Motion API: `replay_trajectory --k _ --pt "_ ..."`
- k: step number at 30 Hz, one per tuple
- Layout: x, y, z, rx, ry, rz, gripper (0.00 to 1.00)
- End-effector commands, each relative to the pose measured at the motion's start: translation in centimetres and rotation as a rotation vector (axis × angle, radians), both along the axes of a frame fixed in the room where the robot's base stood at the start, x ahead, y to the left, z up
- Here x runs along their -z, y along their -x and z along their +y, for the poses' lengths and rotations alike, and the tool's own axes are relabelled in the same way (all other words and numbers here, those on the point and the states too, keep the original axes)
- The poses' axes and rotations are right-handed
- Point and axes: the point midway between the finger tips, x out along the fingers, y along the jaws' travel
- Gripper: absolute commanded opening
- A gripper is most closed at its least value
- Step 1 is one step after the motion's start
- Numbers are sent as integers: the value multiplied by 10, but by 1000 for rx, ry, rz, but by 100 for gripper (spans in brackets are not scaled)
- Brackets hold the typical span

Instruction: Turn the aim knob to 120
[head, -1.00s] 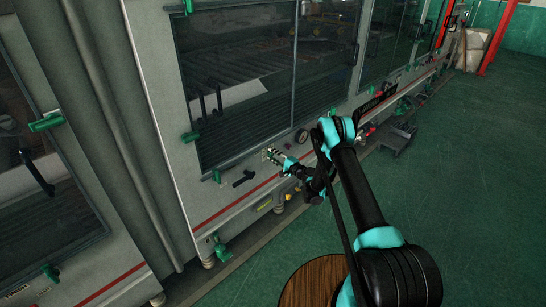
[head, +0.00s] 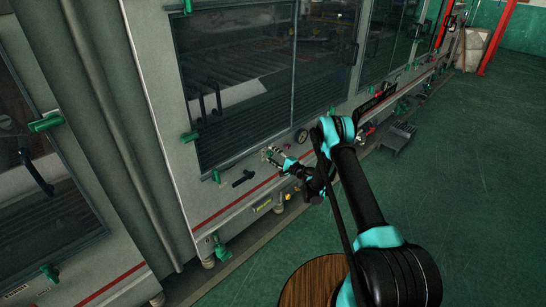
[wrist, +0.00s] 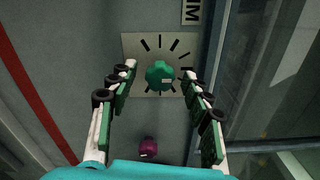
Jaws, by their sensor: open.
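The aim knob looks to be the green knob (wrist: 159,74) in the wrist view, on a pale square plate (wrist: 130,44) with black tick marks around it. A small white mark shows on the knob's lower edge. My gripper (wrist: 160,70) is open, with one finger on each side of the knob and gaps between. I cannot tell how far the fingertips are from the panel. In the head view my gripper (head: 268,153) is at the machine's panel below the large window, and it hides the knob there.
A magenta knob (wrist: 148,146) sits on the panel between my fingers, nearer the palm. A black handle (head: 243,178) is left of my gripper in the head view, and a round dial (head: 301,136) is to its right. Green floor (head: 460,220) is open at right.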

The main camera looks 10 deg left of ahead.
Motion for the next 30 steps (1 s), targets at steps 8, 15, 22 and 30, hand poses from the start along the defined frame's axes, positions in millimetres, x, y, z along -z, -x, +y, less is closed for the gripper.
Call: replay_trajectory --k 8,15,22,30 --pt "-30 0 0 0 -1 0 49" --pt "-73 -2 -6 10 -3 0 63" --pt "-95 -1 -3 5 -1 -1 49" --pt "-100 0 -2 2 0 0 49"
